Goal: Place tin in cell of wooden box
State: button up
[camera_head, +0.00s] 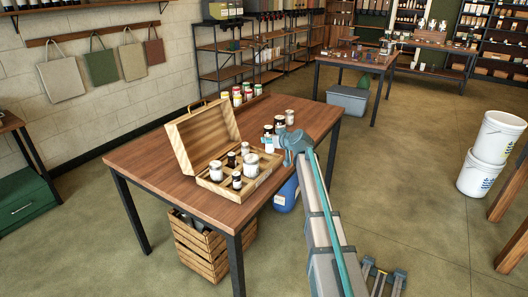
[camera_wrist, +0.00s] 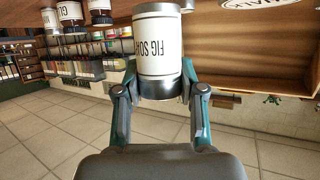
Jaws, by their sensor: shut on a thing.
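A wooden box (camera_head: 216,187) with its lid (camera_head: 202,133) raised stands on the table, with several white tins and small dark-capped jars in its cells. My gripper (camera_head: 286,142) is above the right part of the table, to the right of the box. In the head view I cannot clearly tell the held tin from the jars by the gripper. Part of the box (camera_wrist: 250,70) shows at right in the wrist view.
The wooden table (camera_head: 150,160) also bears dark-capped jars (camera_head: 279,122) and a small tin (camera_head: 290,116) near the gripper. Coloured tins (camera_head: 237,97) stand along its back edge. A slatted crate (camera_head: 200,248) and a blue container (camera_head: 286,196) are below. The table's left part is clear.

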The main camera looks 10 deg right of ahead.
jog(key=shift+w+a+f+p, duration=0.25)
jog(key=shift+w+f, duration=0.6)
jog(key=shift+f, duration=0.7)
jog(key=shift+w+a+f+p, duration=0.25)
jog(key=shift+w+f, duration=0.65)
jog(key=shift+f, duration=0.6)
jog(key=shift+w+a+f+p, duration=0.15)
jog(key=shift+w+a+f, duration=0.2)
jog(key=shift+w+f, duration=0.85)
jog(key=shift+s+f, duration=0.35)
jog(key=shift+f, duration=0.2)
jog(key=o, duration=1.1)
jog(key=shift+o, duration=0.2)
jog(key=shift+r, duration=0.15)
jog(key=shift+r, duration=0.15)
jog(key=b+v, duration=0.2)
jog(key=v, duration=1)
